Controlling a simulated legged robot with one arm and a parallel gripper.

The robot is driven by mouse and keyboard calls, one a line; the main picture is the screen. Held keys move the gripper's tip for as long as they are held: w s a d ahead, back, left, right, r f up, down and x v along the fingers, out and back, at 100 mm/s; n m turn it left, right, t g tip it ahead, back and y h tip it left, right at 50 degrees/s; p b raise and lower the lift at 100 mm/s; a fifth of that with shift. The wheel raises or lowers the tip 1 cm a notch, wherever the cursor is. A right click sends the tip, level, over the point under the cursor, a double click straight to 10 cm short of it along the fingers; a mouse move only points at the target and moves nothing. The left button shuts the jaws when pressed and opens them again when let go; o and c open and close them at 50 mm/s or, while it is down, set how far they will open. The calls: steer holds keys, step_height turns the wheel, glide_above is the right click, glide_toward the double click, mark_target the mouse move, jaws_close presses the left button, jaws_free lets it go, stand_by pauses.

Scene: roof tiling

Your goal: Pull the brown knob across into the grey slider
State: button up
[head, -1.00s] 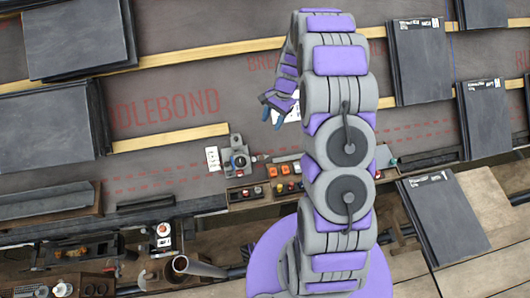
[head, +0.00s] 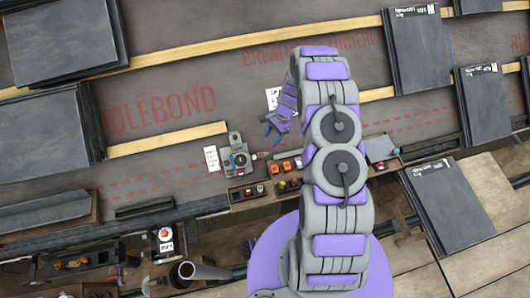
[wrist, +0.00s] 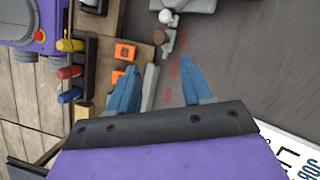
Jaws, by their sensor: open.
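The brown knob (wrist: 159,37) is small and round and shows in the wrist view ahead of my fingertips. A small light-grey piece (wrist: 169,41), which may be the grey slider, is right beside it. A grey fixture (wrist: 188,5) lies beyond, cut by the top edge; in the head view this fixture (head: 238,160) sits on the roof left of my arm. My gripper (wrist: 160,66) is open and empty, its blue fingers spread and apart from the knob. In the head view my gripper (head: 269,128) is above and right of the fixture.
A wooden tray (head: 262,191) with orange blocks and coloured-handled items runs below the fixture. A white card (head: 211,158) lies left of it. Slate stacks (head: 60,40) stand along timber battens. The grey roof sheet around the fixture is mostly clear.

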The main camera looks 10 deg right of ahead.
mark_target(263, 154)
steer(key=b+x, duration=0.2)
steer(key=x, duration=0.7)
steer(key=shift+a, duration=0.25)
steer(key=shift+f, duration=0.4)
steer(key=shift+a, duration=0.15)
steer(key=shift+a, duration=0.1)
steer(key=shift+c, duration=0.4)
jaws_close()
